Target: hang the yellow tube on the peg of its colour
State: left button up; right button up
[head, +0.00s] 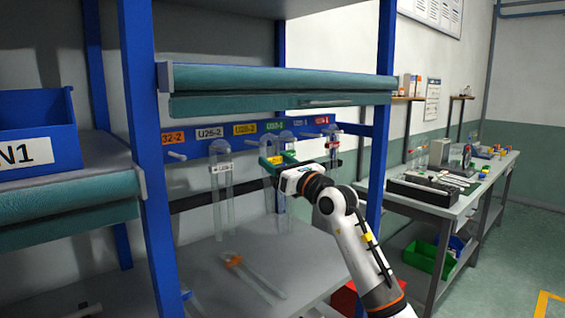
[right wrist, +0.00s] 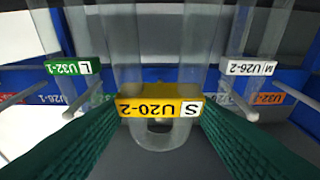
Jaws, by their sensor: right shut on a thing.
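The yellow tube is a clear U-shaped glass tube with a yellow tag reading U20-2 S (right wrist: 160,107). In the right wrist view it stands between the two green finger pads of my right gripper (right wrist: 158,125), which is shut on it. In the head view my right gripper (head: 282,172) holds it upright in front of the rack. Its arch shows beside the yellow peg label (head: 245,128). The yellow peg is largely hidden, so I cannot tell whether the arch is over it. My left gripper is not in view.
A white-tagged tube (head: 222,180) hangs to the left. A green-tagged tube (right wrist: 75,68) and a red-tagged tube (head: 332,142) hang to the right. An orange-tagged tube (head: 250,275) lies on the grey shelf (head: 200,262). A teal-edged shelf (head: 280,82) is overhead.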

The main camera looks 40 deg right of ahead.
jog(key=shift+w, duration=0.85)
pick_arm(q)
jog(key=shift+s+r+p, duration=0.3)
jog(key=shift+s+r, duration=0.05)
pick_arm(e)
jog(key=shift+w+a+f, duration=0.1)
jog(key=shift+w+f, duration=0.15)
jog(key=shift+w, duration=0.65)
jog(key=shift+w+a+f, duration=0.1)
jog(key=shift+w+f, duration=0.1)
jog(key=shift+w, duration=0.7)
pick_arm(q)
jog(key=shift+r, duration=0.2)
pick_arm(e)
jog(key=shift+w+f, duration=0.1)
jog(key=shift+w, duration=0.1)
jog(key=o, duration=1.5)
jog(key=shift+s, duration=0.1)
